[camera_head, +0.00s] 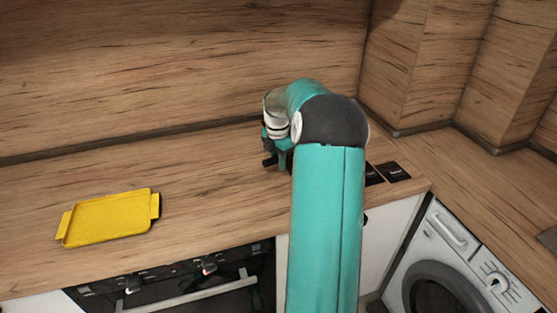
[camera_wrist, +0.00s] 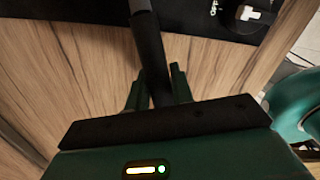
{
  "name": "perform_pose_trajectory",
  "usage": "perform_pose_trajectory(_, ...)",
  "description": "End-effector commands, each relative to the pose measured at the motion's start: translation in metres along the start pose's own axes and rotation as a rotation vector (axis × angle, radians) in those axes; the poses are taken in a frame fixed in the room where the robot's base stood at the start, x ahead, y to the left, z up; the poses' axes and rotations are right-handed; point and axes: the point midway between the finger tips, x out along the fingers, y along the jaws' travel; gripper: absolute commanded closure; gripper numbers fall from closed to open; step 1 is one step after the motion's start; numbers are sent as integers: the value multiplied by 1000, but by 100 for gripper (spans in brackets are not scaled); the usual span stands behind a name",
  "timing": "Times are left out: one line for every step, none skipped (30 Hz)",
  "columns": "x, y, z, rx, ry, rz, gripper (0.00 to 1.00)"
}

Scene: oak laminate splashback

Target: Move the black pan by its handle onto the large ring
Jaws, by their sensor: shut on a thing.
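In the wrist view my gripper (camera_wrist: 157,88) is shut on a black handle (camera_wrist: 150,45), with one finger on each side of it. The handle runs up out of the top of the picture, so the pan's body cannot be made out there. A black surface with white marks (camera_wrist: 248,14) shows at the top right; I cannot tell whether it holds the large ring. In the head view my gripper (camera_head: 273,158) is low over the counter, partly behind my own arm. The pan and the large ring are hidden there.
A yellow tray (camera_head: 108,218) lies on the left of the wooden counter (camera_head: 205,190). Two small dark flat pieces (camera_head: 393,171) show right of my arm. An oven (camera_head: 190,285) and a washing machine (camera_head: 450,265) stand below. The splashback (camera_head: 180,70) closes off the back.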

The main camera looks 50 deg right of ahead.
Motion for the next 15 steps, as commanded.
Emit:
perform_pose_trajectory(-1,0,1,0,-3,2,100)
perform_pose_trajectory(-1,0,1,0,-3,2,100)
perform_pose_trajectory(0,0,1,0,-3,2,100)
perform_pose_trajectory(0,1,1,0,-3,2,100)
perform_pose_trajectory(1,1,1,0,-3,3,100)
perform_pose_trajectory(1,1,1,0,-3,3,100)
perform_pose_trajectory(2,1,1,0,-3,3,100)
perform_pose_trajectory(2,1,1,0,-3,3,100)
perform_pose_trajectory(2,1,1,0,-3,3,100)
perform_pose_trajectory(2,1,1,0,-3,3,100)
perform_pose_trajectory(2,1,1,0,-3,3,100)
perform_pose_trajectory(2,1,1,0,-3,3,100)
perform_pose_trajectory(2,0,1,0,-3,2,100)
perform_pose_trajectory(2,0,0,0,-3,2,73)
perform_pose_trajectory(2,0,0,0,-2,2,65)
